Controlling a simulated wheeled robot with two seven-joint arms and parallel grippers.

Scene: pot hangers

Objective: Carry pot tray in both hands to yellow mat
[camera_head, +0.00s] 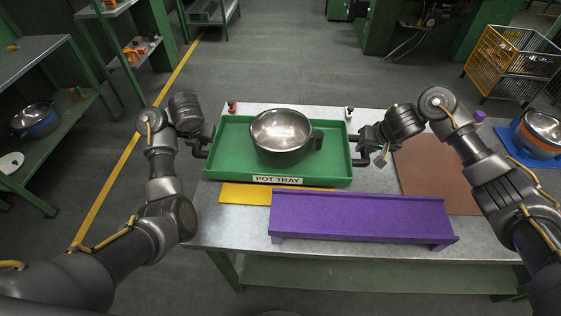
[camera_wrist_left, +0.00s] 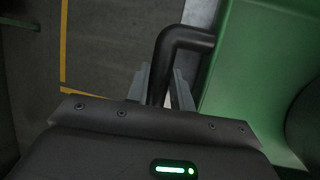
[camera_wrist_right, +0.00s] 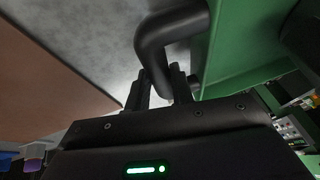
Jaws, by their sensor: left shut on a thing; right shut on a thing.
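The green pot tray (camera_head: 225,165) is at the middle of the table in the head view, with a "POT TRAY" label on its front wall. A steel pot (camera_head: 281,135) with a dark handle stands in it. The yellow mat (camera_head: 240,194) shows as a strip in front of the tray; the rest is hidden by the tray and purple shelf. My left gripper (camera_head: 205,143) is shut on the tray's left black handle (camera_wrist_left: 190,38). My right gripper (camera_head: 361,150) is shut on the tray's right black handle (camera_wrist_right: 170,25). Whether the tray touches the mat I cannot tell.
A long purple shelf (camera_head: 360,217) stands along the table's front edge, close before the tray. A brown mat (camera_head: 435,175) lies to the right. A bowl on a blue stand (camera_head: 541,128) is at the far right. Small red and white items stand behind the tray.

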